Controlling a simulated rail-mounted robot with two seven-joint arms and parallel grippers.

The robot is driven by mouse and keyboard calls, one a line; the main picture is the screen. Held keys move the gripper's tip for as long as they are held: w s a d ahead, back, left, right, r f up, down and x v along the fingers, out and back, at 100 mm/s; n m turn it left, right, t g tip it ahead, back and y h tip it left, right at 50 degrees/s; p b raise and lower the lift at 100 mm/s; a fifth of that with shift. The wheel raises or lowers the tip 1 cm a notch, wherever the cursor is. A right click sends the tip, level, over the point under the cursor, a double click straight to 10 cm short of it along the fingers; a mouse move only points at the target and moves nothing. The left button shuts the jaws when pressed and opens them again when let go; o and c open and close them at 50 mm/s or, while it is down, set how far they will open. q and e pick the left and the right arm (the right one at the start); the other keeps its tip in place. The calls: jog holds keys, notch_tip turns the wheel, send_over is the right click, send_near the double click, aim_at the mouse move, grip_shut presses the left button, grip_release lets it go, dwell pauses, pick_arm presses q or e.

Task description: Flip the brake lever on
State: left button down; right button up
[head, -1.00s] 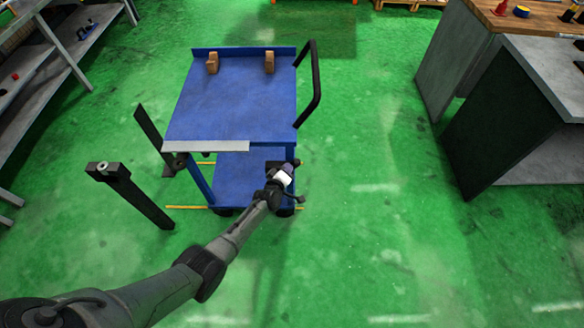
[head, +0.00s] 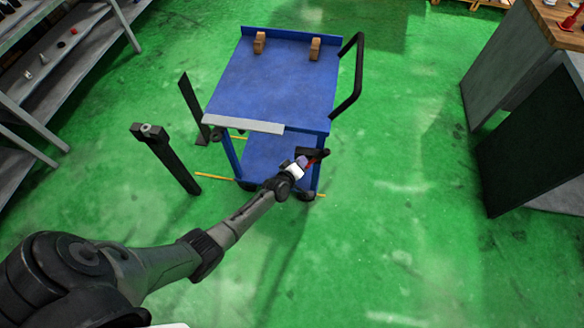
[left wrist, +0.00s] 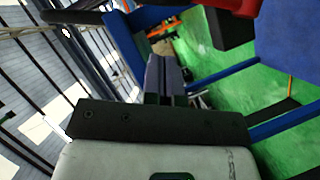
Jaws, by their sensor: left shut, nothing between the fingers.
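The blue cart (head: 270,85) stands on the green floor in the head view. A small red part, seemingly the brake lever (head: 318,157), shows below its front right corner. It sits beside a black piece. In the left wrist view the red part (left wrist: 228,4) is at the top edge, partly out of frame, above a black block. My left gripper (head: 301,162) is just left of the red part in the head view; I cannot tell whether they touch. In the left wrist view the left gripper (left wrist: 159,62) has its fingers together and empty. My right gripper is not in view.
The cart has a black handle (head: 357,75) at its right and two brown blocks on top. A black post (head: 168,155) stands to its left. Grey shelves (head: 75,75) are at the far left, a dark bench (head: 535,140) at the right. Open floor lies between cart and bench.

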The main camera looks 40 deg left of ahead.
pick_arm(q)
jog(key=a+p+v, duration=0.1)
jog(key=v, duration=0.5)
jog(key=shift+d, duration=0.55)
jog(key=shift+s, duration=0.1)
notch_tip(320, 180, down, 4)
jog(key=s+d+m+g+h, duration=0.2)
jog(key=d+m+g+h, duration=0.1)
jog(key=m, duration=0.1)
jog(key=d+r+m+g+h, duration=0.1)
jog(key=d+r+m+g, duration=0.35)
jog(key=r+m, duration=0.4)
jog(key=s+d+r+m+g+y, duration=0.2)
jog(key=s+d+r+m, duration=0.1)
jog(key=s+r, duration=1.3)
jog(key=s+f+g, duration=0.2)
jog(key=s+f, duration=0.4)
jog(key=s, duration=0.5)
notch_tip(320, 180, up, 28)
jog(key=p, duration=2.9)
jog(key=shift+s+d, duration=0.45)
jog(key=shift+d, duration=0.05)
